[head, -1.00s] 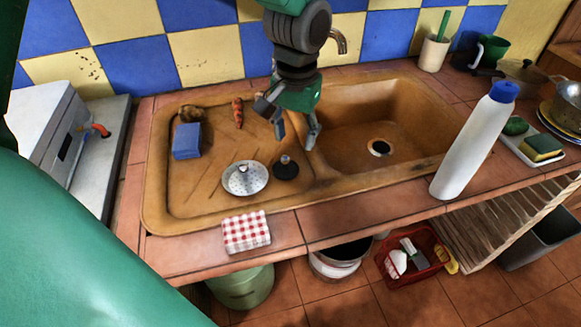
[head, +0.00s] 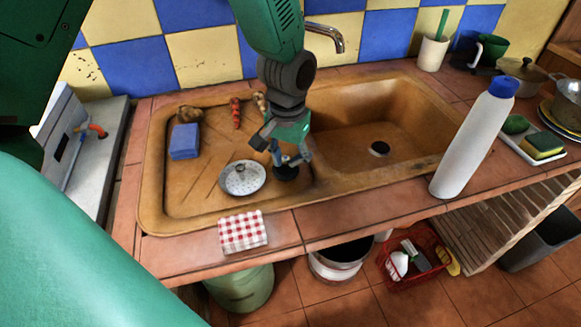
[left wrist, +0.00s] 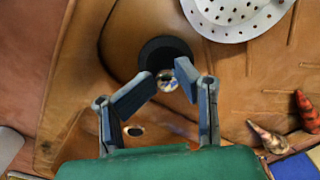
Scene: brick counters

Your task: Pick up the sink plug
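The sink plug (head: 285,174) is a black disc with a small shiny knob. It lies on the brown drainboard beside the strainer and left of the basin in the head view. My left gripper (head: 289,160) is right over it, pointing down. In the left wrist view the plug (left wrist: 160,50) lies just beyond the fingertips, and its knob shows between the two fingers of the gripper (left wrist: 166,78). The fingers are apart, with a gap around the knob. Whether they touch it is not clear. My right gripper is not in view.
A white perforated strainer (head: 242,178) lies close to the plug. The basin (head: 360,135) is on the right, with a faucet (head: 328,35) behind. A white bottle (head: 474,140) stands right of the basin.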

